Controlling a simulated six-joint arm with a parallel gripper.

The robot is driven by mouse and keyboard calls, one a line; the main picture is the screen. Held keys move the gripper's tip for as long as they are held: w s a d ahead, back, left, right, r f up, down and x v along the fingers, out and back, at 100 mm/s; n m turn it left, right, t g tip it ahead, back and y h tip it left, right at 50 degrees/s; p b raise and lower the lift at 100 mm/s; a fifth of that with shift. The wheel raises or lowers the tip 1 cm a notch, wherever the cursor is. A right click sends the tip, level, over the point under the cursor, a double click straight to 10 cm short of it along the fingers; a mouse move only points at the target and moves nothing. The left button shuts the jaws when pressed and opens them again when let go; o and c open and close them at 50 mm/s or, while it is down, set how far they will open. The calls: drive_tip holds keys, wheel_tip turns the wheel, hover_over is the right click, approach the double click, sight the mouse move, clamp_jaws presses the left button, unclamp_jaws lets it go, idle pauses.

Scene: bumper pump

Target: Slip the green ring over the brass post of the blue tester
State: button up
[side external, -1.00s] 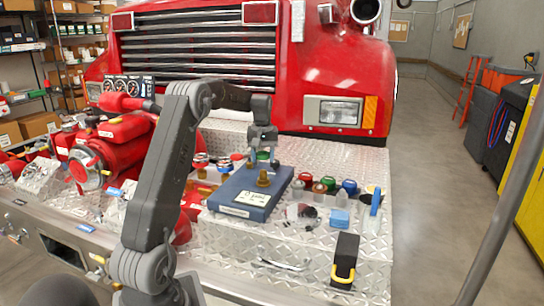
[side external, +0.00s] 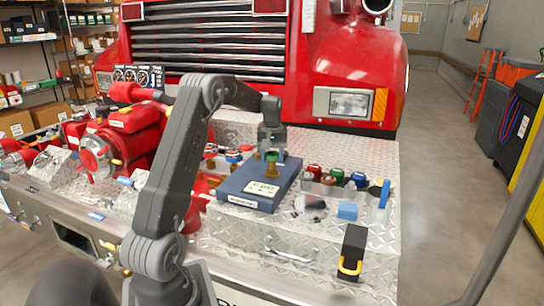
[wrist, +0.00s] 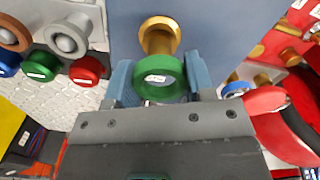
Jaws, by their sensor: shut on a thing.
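The blue tester (side external: 238,184) lies on the diamond-plate deck, with a white label on top. Its brass post (side external: 272,171) stands upright and also shows in the wrist view with its wide flange (wrist: 160,32). My gripper (side external: 272,150) is right above the post, pointing down. In the wrist view my gripper (wrist: 160,82) is shut on the green ring (wrist: 172,76), one blue-grey finger on each side. The ring also shows in the side view (side external: 271,156), at the post's top. I cannot tell whether the ring is around the post's tip or just above it.
Several capped fittings stand right of the tester, including a red one (side external: 314,171) and a green one (side external: 336,175). A blue block (side external: 347,211) and a black holder with a yellow hook (side external: 353,250) lie nearer. The red pump (side external: 125,135) stands left.

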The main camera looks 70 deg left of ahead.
sight(272, 161)
drive_tip(key=shift+f, duration=0.2)
idle(0.5)
drive_tip(key=shift+f, duration=0.25)
drive_tip(key=shift+f, duration=1.1)
idle(0.6)
drive_tip(key=shift+f, duration=0.3)
drive_tip(key=shift+f, duration=0.3)
idle(0.4)
drive_tip(key=o, duration=1.2)
drive_tip(key=shift+r, duration=0.1)
